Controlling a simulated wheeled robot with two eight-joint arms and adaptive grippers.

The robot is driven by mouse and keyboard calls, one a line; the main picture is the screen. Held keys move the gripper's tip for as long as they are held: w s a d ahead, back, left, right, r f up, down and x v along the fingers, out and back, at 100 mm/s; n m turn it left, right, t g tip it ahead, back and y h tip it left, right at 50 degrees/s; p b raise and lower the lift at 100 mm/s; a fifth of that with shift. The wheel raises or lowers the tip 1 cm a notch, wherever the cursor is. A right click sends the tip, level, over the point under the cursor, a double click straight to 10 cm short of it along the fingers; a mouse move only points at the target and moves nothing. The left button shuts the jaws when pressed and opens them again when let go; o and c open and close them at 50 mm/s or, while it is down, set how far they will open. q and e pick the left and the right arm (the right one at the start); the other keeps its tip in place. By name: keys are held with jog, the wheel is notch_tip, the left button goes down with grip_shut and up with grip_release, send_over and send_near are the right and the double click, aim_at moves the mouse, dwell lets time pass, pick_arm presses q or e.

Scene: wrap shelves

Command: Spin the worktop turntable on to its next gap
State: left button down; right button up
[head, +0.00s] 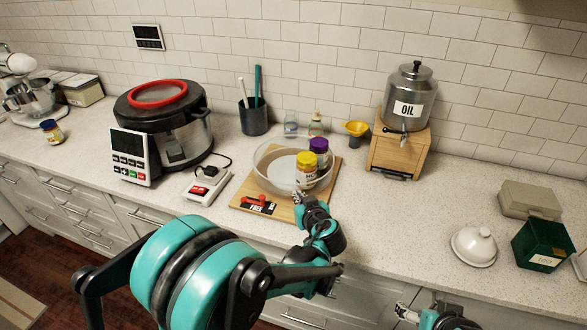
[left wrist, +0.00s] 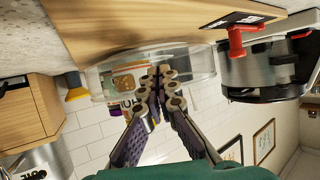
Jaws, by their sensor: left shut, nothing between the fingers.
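The turntable is a clear, round, low-walled tray (head: 268,178) on a wooden board (head: 245,196). A jar with a yellow lid (head: 306,172) and a jar with a purple lid (head: 319,150) stand at its right side. A red lever (head: 260,206) with a black label sits on the board's front edge; it also shows in the left wrist view (left wrist: 236,42). My left gripper (head: 303,198) is shut and empty at the tray's front right, near the yellow-lidded jar. In the left wrist view its fingertips (left wrist: 160,78) overlap the clear wall; contact is unclear. My right gripper (head: 404,310) is partly visible low in the head view.
A multicooker (head: 185,135) and a small white device with a red switch (head: 205,188) stand left of the board. An oil dispenser (head: 410,95) on a wooden stand (head: 398,153) is at the right.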

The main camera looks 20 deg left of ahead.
aim_at(314, 187)
pick_arm(q)
jog(key=shift+w+a, duration=0.2)
jog(key=shift+w, duration=0.4)
jog(key=shift+d, duration=0.15)
jog(key=shift+w+d, duration=0.3)
jog(key=shift+d, duration=0.4)
jog(key=shift+w+d, duration=0.25)
jog(key=shift+d, duration=0.4)
jog(key=shift+w+d+b, duration=0.35)
jog(key=shift+w+d, duration=0.7)
jog(key=shift+s+d, duration=0.1)
jog(key=shift+s+d, duration=1.15)
